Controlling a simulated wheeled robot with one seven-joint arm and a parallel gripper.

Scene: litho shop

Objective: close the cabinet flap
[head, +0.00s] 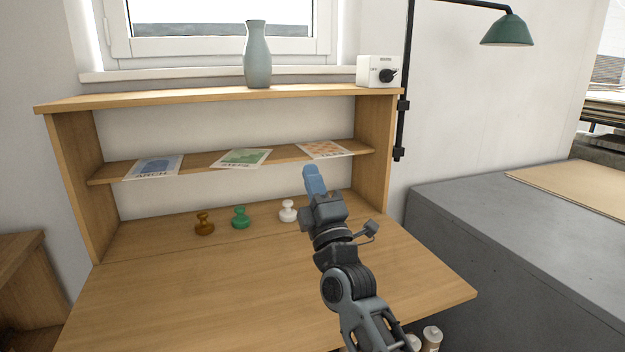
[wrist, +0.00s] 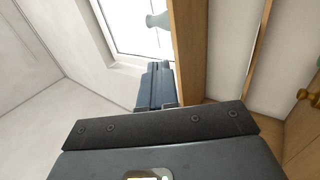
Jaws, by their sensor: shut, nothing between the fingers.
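The cabinet (head: 75,185) is an open wooden unit against the wall. Its flap (head: 180,300) is a wide wooden panel, folded down and lying roughly level in front of the opening like a desktop. My gripper (head: 312,178) is shut and empty, with blue-grey fingers pointing up and away, in front of the cabinet's right part. My arm hides part of the flap's right side. In the wrist view, the closed fingers (wrist: 155,85) show beside a wooden upright panel of the cabinet (wrist: 189,50). I see no contact with the flap.
Brown (head: 204,224), green (head: 240,217) and white (head: 288,211) knobbed stamps stand inside the cabinet. Printed sheets (head: 241,158) lie on the shelf. A vase (head: 257,55) and switch box (head: 378,71) stand on top. A grey block (head: 500,240) stands right; the flap top looks clear.

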